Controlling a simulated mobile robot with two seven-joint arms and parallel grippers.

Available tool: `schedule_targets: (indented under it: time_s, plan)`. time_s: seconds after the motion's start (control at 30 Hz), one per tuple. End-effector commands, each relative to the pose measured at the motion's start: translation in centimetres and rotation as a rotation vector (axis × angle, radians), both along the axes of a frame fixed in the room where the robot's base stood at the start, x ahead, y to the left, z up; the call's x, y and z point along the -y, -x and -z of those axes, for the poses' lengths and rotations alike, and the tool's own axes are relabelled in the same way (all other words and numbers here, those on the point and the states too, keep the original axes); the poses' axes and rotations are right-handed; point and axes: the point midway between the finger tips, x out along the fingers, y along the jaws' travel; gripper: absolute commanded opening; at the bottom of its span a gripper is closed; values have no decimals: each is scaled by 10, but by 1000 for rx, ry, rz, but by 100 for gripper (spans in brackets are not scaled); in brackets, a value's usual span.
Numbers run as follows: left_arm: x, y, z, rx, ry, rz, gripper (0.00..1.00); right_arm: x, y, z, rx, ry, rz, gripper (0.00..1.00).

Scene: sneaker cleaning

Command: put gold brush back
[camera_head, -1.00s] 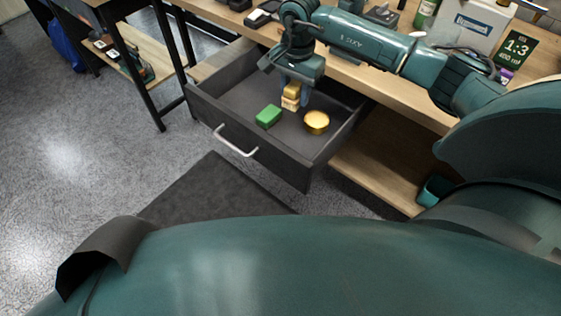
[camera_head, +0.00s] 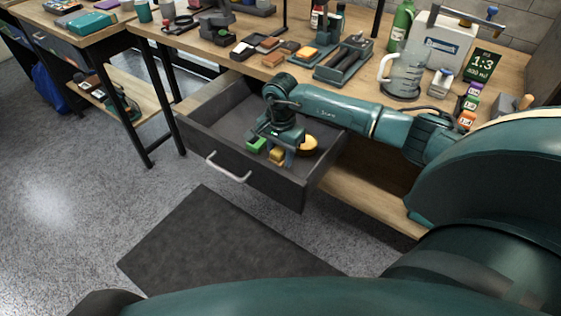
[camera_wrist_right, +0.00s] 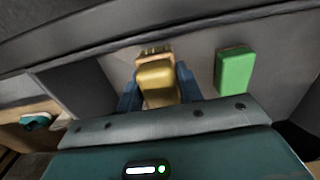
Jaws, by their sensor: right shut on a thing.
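The gold brush (camera_head: 276,156) is between the fingers of my right gripper (camera_head: 278,157), inside or just over the open grey drawer (camera_head: 223,118). In the right wrist view the gripper (camera_wrist_right: 158,88) is shut on the gold brush (camera_wrist_right: 157,82), its bristle edge pointing away from the wrist. Whether the brush touches the drawer floor I cannot tell. A green block (camera_head: 256,145) lies in the drawer left of the brush, and a round gold tin (camera_head: 306,144) lies right of it, partly hidden by the gripper. My left gripper is not in view.
The wooden workbench (camera_head: 480,107) behind holds a jug (camera_head: 405,72), a green bottle (camera_head: 401,25), a white box and several small bottles. The drawer's front panel (camera_head: 240,176) with its handle stands near the gripper. A dark mat (camera_head: 215,240) lies on the floor.

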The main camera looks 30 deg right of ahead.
Motion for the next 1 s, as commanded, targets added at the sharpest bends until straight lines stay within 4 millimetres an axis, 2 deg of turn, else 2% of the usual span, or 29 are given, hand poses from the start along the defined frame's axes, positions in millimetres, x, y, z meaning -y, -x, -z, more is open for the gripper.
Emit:
schedule_targets:
  time_s: [0.2, 0.57, 0.6, 0.83, 1.0]
  plan:
    - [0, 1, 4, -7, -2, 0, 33, -1, 1, 30, -3, -2, 0, 18]
    - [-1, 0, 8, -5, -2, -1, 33, 0, 0, 36, -1, -1, -1, 18]
    - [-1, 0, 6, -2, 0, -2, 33, 0, 0, 35, 0, -1, -1, 38]
    - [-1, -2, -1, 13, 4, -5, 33, 0, 0, 34, -1, -1, -1, 56]
    - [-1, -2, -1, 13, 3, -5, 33, 0, 1, 34, -1, -1, -1, 58]
